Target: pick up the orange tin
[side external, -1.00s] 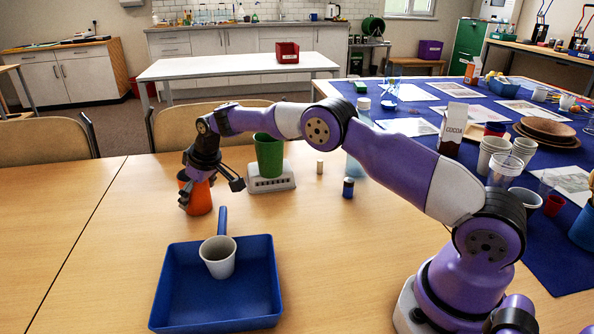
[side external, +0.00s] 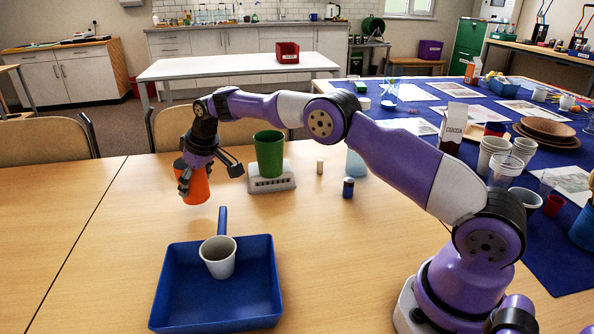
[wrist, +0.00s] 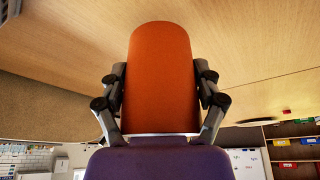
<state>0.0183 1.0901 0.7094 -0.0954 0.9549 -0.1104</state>
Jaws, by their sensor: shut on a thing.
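The orange tin (side external: 195,184) is held by my gripper (side external: 187,176) in the side view. It is a little above the wooden table, left of the green cup and slightly tilted. In the wrist view the orange tin (wrist: 161,80) fills the middle, with the fingers of my gripper (wrist: 160,100) closed along both its sides. The fingertips are partly hidden by the tin.
A blue dustpan-like tray (side external: 215,306) with a white cup (side external: 218,262) in it lies in front. A green cup (side external: 269,153) stands on a white scale (side external: 271,183) to the right. Two small cylinders (side external: 348,188) and (side external: 320,167) stand further right. The left table is clear.

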